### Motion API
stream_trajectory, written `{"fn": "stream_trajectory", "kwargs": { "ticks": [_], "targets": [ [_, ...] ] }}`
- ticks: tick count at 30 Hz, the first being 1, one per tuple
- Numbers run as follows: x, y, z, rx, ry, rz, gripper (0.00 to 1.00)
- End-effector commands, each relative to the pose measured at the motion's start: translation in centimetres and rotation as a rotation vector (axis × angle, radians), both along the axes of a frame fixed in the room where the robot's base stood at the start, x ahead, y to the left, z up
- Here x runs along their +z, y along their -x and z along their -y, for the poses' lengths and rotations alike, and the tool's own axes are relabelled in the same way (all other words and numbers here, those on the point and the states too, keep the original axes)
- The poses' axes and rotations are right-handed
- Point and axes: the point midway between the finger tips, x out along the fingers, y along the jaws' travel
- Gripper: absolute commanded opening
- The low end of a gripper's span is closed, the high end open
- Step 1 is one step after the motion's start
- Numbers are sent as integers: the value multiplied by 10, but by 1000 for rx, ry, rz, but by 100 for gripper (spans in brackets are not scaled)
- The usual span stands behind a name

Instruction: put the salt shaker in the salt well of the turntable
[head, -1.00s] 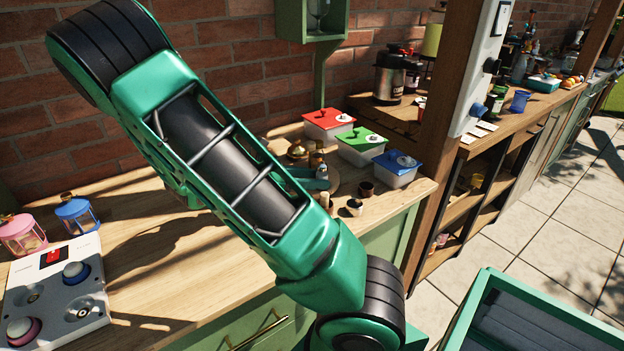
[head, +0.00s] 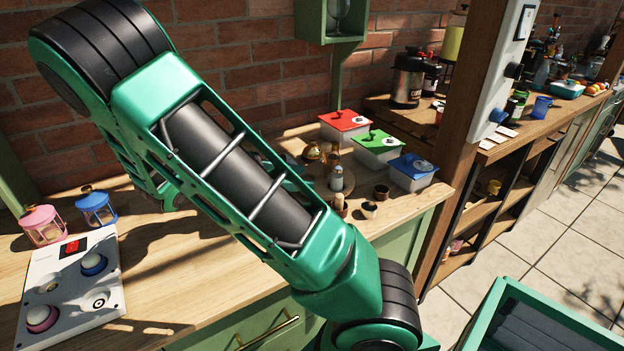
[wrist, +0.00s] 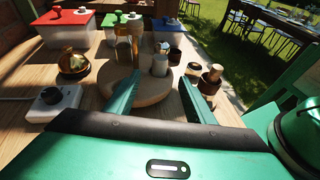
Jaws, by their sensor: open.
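The round wooden turntable (wrist: 139,88) lies just beyond my gripper in the wrist view, and part of it shows in the head view (head: 347,187). A pale cylindrical shaker (wrist: 160,66), probably the salt shaker, stands upright on it and also shows in the head view (head: 336,180). I cannot tell whether it sits in a well. An amber bottle (wrist: 123,52) stands behind it to the left. My gripper (wrist: 160,101) is open and empty, its teal fingers apart and pointing at the turntable's near side. My arm hides most of the gripper in the head view.
Lidded boxes with red (head: 345,121), green (head: 377,139) and blue (head: 411,168) tops stand behind. A wood-capped dark jar (wrist: 211,78) and a dark cup (head: 381,191) stand right of the turntable. A brass bell-like object (wrist: 72,64) and a white box with a dark knob (wrist: 53,101) stand left.

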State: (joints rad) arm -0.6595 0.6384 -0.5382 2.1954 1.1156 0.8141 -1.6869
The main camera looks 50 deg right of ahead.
Motion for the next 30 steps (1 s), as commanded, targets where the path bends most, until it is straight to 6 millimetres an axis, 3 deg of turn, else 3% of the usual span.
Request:
{"fn": "stream_trajectory", "kwargs": {
  "ticks": [9,30],
  "targets": [
    [8,-9,-20,-1,0,0,49],
    [2,-7,-15,-15,-42,53,49]
  ]
}}
